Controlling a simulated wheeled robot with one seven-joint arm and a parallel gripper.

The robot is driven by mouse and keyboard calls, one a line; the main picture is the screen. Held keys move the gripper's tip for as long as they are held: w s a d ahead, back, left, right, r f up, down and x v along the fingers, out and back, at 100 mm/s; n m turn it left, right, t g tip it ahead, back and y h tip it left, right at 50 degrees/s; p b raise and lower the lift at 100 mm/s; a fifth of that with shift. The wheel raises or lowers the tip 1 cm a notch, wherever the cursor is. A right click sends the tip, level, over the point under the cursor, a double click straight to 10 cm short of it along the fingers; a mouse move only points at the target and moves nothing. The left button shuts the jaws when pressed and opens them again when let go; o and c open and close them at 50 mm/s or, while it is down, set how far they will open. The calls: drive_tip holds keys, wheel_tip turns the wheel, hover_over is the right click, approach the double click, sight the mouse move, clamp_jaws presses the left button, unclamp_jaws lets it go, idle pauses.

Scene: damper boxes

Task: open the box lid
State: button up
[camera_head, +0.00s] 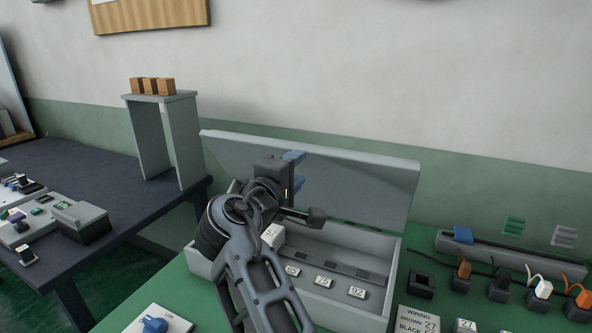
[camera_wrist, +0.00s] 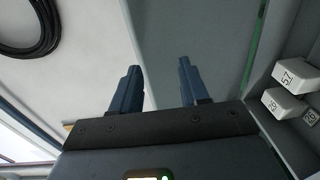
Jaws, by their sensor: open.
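The long grey box (camera_head: 395,290) stands on the green table. Its grey lid (camera_head: 365,190) is raised, leaning back at a steep angle along the rear edge. My gripper (camera_head: 294,168) is in front of the lid's inner face, left of its middle. Its two blue fingers are apart with nothing between them, as the wrist view (camera_wrist: 158,66) also shows. I cannot tell whether a finger touches the lid. My arm hides the box's left front part. Inside lie a white block (camera_head: 272,235) and several numbered white tags (camera_head: 323,281).
Wired plugs (camera_head: 500,287) and a label card (camera_head: 418,322) lie right of the box. A white plate with a blue knob (camera_head: 155,325) is at the front left. A dark table (camera_head: 85,165) with a grey stand (camera_head: 160,97) is at left. The wall is close behind the lid.

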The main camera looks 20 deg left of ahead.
drive_tip(key=s+b, duration=0.1)
drive_tip(key=s, duration=0.6)
drive_tip(key=shift+s, duration=0.15)
drive_tip(key=shift+a+r, duration=0.1)
